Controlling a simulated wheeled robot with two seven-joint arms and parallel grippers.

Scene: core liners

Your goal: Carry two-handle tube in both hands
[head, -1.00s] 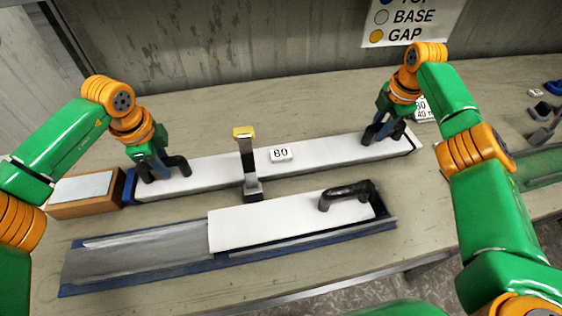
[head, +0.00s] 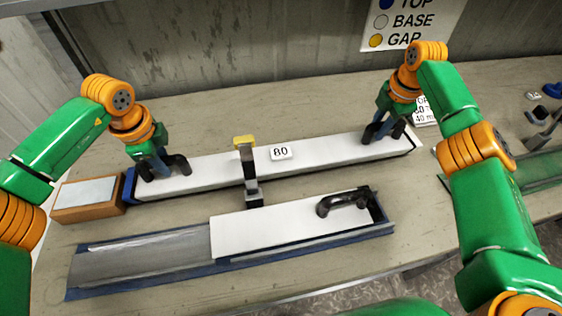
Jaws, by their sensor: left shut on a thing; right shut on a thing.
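A long white two-handle tube (head: 215,172) with a blue left end and a dark right end lies lengthwise above the middle of the bench. A small white tag marked 80 (head: 280,152) sits on its top. My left gripper (head: 160,172) is shut on the black handle near the tube's left end. My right gripper (head: 378,138) is shut on the black handle near its right end. The fingers partly hide both handles. I cannot tell whether the tube touches the bench.
A blue-edged tray (head: 140,262) in front holds a shorter white piece (head: 265,228) with a black handle (head: 345,202). A post with a yellow top (head: 244,142) stands between tray and tube. A wooden block (head: 88,198) is left. A sign (head: 412,22) hangs behind.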

